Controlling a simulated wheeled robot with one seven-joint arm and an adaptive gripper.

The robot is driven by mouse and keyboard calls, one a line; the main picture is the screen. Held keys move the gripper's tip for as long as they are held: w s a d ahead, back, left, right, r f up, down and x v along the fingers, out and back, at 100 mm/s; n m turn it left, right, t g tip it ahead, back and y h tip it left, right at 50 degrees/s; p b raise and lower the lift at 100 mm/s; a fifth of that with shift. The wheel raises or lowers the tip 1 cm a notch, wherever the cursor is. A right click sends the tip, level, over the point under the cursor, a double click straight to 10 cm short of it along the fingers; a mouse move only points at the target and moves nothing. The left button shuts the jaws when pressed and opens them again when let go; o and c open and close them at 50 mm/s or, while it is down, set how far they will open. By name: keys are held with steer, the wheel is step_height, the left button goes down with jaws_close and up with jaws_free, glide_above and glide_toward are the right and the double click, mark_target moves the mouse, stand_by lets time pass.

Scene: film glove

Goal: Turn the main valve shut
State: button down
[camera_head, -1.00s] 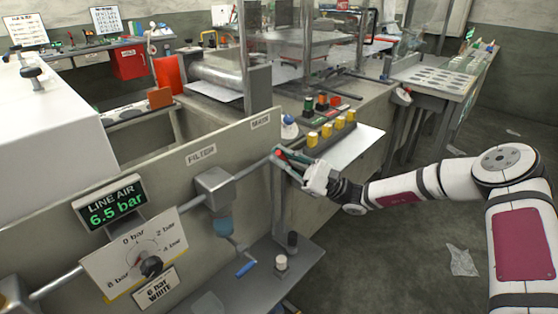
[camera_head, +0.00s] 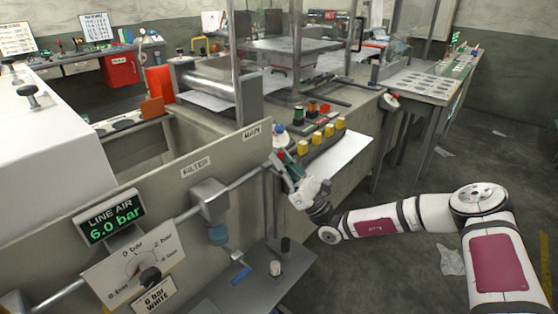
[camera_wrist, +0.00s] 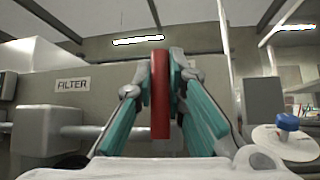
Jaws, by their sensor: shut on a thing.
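The main valve's red handle (camera_wrist: 160,95) stands upright in the wrist view, between the teal finger pads. My gripper (camera_head: 283,165) is shut on this handle at the right end of the grey pipe, below the MAIN label (camera_head: 252,134). In the head view the fingers hide most of the handle, and its exact angle is hard to tell. The LINE AIR display (camera_head: 110,217) reads 6.0 bar in green.
A grey filter unit (camera_head: 210,197) sits on the pipe left of the valve, with a blue bowl below. A pressure dial plate (camera_head: 125,262) is farther left. Yellow-capped buttons (camera_head: 316,138) stand just behind my gripper.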

steer(key=shift+w+d+f, duration=0.1)
stand_by(0.3)
steer(key=c, duration=1.6)
jaws_free()
steer(key=v, duration=1.2)
